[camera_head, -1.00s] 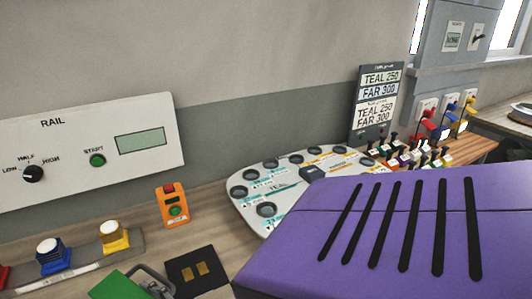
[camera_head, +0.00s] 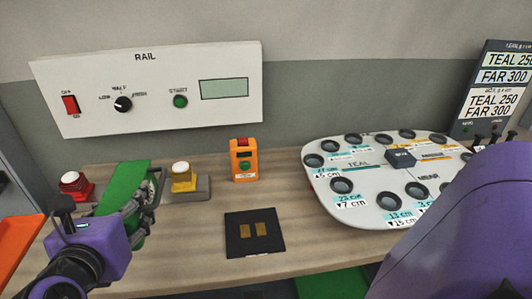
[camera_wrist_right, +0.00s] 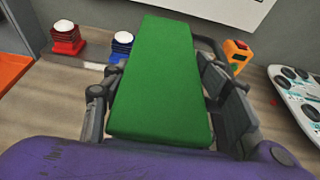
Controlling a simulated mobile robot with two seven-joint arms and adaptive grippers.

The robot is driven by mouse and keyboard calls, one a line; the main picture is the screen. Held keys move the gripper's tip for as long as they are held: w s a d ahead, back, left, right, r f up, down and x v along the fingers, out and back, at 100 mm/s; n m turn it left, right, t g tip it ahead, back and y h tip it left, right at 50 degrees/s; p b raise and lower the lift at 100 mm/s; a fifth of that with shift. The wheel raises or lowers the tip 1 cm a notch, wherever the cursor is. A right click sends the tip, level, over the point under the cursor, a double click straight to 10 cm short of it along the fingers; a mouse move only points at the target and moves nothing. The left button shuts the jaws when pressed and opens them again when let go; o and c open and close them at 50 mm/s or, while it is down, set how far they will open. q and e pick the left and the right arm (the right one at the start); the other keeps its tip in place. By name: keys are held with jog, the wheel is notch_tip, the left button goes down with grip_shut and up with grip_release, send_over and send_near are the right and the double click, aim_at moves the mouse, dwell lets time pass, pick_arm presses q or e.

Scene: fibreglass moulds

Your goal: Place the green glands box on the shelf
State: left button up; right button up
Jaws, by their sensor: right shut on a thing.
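My right gripper (camera_head: 145,205) is at the left of the head view, over the bench. It is shut on the green glands box (camera_head: 123,188), a long green block that stands tilted between the fingers. In the right wrist view the green box (camera_wrist_right: 155,75) fills the middle, with the fingers of the right gripper (camera_wrist_right: 165,95) on both sides of it. No writing shows on the box. My left gripper is not in view. I cannot make out a shelf for certain.
A red button (camera_head: 75,184) and a yellow button (camera_head: 182,176) flank the box; a blue button (camera_wrist_right: 122,43) shows in the wrist view. An orange device (camera_head: 243,160), black pad (camera_head: 254,232) and white round-holed board (camera_head: 330,199) occupy the bench. An orange surface (camera_head: 18,245) lies far left.

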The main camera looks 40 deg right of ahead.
jog(key=shift+d, duration=0.1)
jog(key=d+f, duration=0.4)
jog(key=d+f+p, duration=0.1)
jog(key=d+f, duration=0.3)
jog(key=d, duration=0.1)
jog(key=s+d+f+p, duration=0.1)
jog(key=d+f, duration=0.3)
jog(key=d, duration=0.1)
jog(key=shift+f, duration=0.1)
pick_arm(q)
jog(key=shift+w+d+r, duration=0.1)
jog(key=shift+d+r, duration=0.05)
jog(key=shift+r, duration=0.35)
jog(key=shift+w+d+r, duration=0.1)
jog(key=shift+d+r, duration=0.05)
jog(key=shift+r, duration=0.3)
pick_arm(e)
jog(key=shift+a+f, duration=0.1)
jog(key=shift+f, duration=0.25)
jog(key=shift+f, duration=0.1)
jog(key=o, duration=1)
jog(key=shift+f, duration=0.2)
jog(key=o, duration=0.4)
jog(key=shift+r, duration=0.1)
